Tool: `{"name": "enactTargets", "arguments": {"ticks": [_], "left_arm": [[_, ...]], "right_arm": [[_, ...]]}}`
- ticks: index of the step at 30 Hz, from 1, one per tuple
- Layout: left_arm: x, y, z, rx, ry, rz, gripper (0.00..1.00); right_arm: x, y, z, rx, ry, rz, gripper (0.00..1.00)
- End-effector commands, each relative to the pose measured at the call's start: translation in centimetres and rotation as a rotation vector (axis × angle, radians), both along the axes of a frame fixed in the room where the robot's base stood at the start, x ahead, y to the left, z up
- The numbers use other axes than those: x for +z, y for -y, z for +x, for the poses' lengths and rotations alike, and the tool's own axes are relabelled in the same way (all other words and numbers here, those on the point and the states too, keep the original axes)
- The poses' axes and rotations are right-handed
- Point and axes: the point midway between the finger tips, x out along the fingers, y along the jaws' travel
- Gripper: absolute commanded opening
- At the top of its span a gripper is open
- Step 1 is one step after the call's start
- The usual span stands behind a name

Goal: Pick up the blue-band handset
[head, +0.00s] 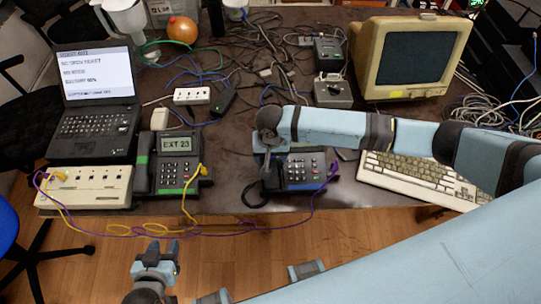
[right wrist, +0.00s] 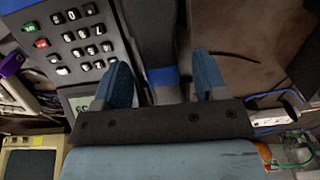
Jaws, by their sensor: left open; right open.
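The blue-band handset (right wrist: 155,35) is dark, with a blue band, and lies on the left side of its desk phone (head: 305,170). In the right wrist view the handset runs between the two fingers of my right gripper (right wrist: 162,62), which is open with one finger on each side. I cannot tell whether the fingers touch it. In the head view my right gripper (head: 269,172) is over the handset and hides much of it. My left gripper (head: 162,247) is open and empty, in front of the table edge.
A second phone, with a green band (head: 176,168), sits to the left beside a beige box (head: 95,187) and a laptop (head: 95,120). A keyboard (head: 415,175) and monitor (head: 410,58) are at the right. Yellow and purple cables (head: 215,230) hang along the front edge.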

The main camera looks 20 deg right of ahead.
Motion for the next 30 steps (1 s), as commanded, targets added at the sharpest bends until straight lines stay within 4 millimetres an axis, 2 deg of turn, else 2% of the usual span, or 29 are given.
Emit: {"name": "enactTargets", "arguments": {"ticks": [4, 11, 14, 18, 19, 30], "left_arm": [[-0.04, 0.00, 0.00, 0.000, 0.000, 0.000, 0.43], [-0.07, 0.01, -0.01, 0.000, -0.001, 0.000, 0.43], [-0.07, 0.02, -0.01, -0.001, -0.001, 0.000, 0.43], [-0.07, 0.03, -0.02, -0.001, -0.001, 0.000, 0.43], [-0.07, 0.03, -0.01, -0.001, -0.001, 0.000, 0.43], [-0.04, 0.05, -0.01, -0.001, -0.001, 0.000, 0.43]], "right_arm": [[-1.33, -0.05, 0.04, 0.000, 0.001, 0.001, 0.66], [-1.46, -0.08, 0.03, 0.001, 0.002, 0.002, 0.66], [-1.45, -0.08, 0.03, 0.001, 0.002, 0.002, 0.45], [-1.44, -0.07, 0.03, 0.000, 0.002, 0.002, 0.13], [-1.44, -0.07, 0.03, 0.000, 0.002, 0.002, 0.08], [-0.89, -0.08, 0.08, 0.000, 0.002, 0.003, 0.08]]}}
